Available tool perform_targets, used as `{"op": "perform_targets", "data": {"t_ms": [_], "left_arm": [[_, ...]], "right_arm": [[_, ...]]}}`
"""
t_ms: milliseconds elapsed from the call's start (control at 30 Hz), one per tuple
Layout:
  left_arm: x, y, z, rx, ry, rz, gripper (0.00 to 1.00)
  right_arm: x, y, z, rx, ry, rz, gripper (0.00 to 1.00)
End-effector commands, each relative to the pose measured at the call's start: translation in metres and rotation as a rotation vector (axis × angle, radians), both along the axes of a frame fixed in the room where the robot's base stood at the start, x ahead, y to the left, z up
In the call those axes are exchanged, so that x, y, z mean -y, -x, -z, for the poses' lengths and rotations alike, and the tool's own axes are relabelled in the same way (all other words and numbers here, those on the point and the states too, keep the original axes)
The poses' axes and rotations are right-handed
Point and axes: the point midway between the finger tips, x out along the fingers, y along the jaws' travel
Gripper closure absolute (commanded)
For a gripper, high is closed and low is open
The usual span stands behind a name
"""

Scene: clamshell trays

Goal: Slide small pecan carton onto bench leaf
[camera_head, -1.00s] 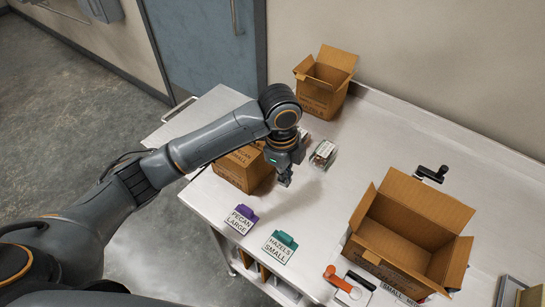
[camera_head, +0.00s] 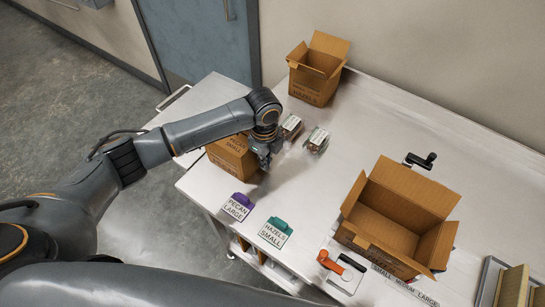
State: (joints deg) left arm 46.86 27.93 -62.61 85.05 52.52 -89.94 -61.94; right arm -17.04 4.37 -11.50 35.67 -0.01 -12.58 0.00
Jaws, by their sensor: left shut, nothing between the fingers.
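A brown carton with print ending in SMALL (camera_head: 228,157), which I take as the small pecan carton, stands closed on the bench's left part. My left arm hides some of it. My left gripper (camera_head: 265,165) is shut and empty, pointing down close against the carton's right side. I cannot tell whether they touch. The bench leaf (camera_head: 208,98) is the pale flat panel at the bench's left end, with a bar handle at its outer edge. Its top looks bare; my arm and the carton cover its near part. My right gripper is out of view.
Two clear clamshell trays (camera_head: 316,140) lie right of my gripper. An open HAZELS carton (camera_head: 317,72) stands at the back, a larger open carton (camera_head: 400,213) at right. Purple and green label stands (camera_head: 236,207) line the front edge.

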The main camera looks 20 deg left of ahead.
Motion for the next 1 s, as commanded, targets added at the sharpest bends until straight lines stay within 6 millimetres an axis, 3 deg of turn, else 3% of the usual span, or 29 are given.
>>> {"op": "perform_targets", "data": {"t_ms": [167, 600, 767, 1000], "left_arm": [[-0.012, -0.003, 0.000, -0.002, 0.000, 0.000, 1.00], [-0.018, -0.006, 0.000, -0.002, 0.000, -0.002, 1.00], [-0.052, -0.018, 0.000, -0.002, -0.002, -0.008, 1.00], [-0.120, -0.043, 0.002, -0.002, -0.002, -0.008, 1.00]], "right_arm": [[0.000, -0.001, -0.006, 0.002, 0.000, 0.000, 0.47], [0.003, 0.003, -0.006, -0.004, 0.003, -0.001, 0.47], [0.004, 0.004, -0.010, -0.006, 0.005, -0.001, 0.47], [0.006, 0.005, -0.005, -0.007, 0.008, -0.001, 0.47]]}}
